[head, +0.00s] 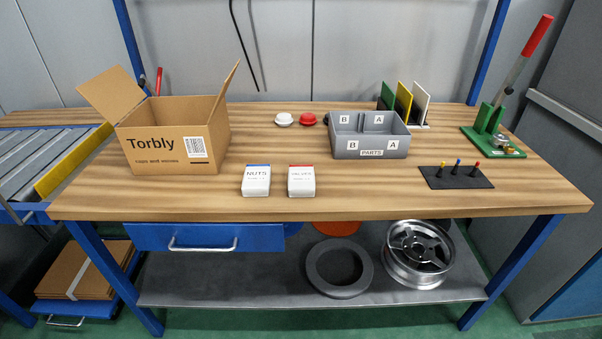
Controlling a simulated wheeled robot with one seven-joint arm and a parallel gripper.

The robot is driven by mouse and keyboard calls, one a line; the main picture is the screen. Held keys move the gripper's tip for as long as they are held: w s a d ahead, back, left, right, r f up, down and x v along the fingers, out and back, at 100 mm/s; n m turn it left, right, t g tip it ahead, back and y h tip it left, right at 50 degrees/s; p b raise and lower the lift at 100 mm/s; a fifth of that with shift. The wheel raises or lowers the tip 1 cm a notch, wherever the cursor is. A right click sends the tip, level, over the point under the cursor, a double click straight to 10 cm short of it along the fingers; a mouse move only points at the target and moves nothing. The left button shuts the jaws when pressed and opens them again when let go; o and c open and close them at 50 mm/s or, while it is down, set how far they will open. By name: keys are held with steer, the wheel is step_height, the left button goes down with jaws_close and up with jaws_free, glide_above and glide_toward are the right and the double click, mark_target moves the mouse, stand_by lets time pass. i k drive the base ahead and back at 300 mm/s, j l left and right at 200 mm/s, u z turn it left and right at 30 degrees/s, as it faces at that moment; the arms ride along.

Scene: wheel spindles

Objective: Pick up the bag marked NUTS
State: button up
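The bag marked NUTS (256,181) is a small white bag with a blue strip along its top. It sits near the front edge of the wooden workbench (360,203), a little left of the middle. A similar white bag with a red top strip (301,181) sits just to its right, with a small gap between them. Its label is hard to read. Nothing covers the NUTS bag. My gripper does not show in the head view.
An open cardboard box (170,160) marked Torbly stands left of the bags. A grey divided parts bin (370,147) is behind right. A black mat (440,182) with several colored pegs and a green lever press (492,143) are at right. The bench front around the bags is clear.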

mark_target(256, 182)
steer(key=i+j, duration=0.2)
steer(key=j, duration=0.2)
steer(key=i+j, duration=0.15)
steer(key=j, duration=0.25)
steer(key=i+j, duration=0.2)
steer(key=j, duration=0.2)
steer(key=i+j, duration=0.15)
steer(key=j, duration=0.25)
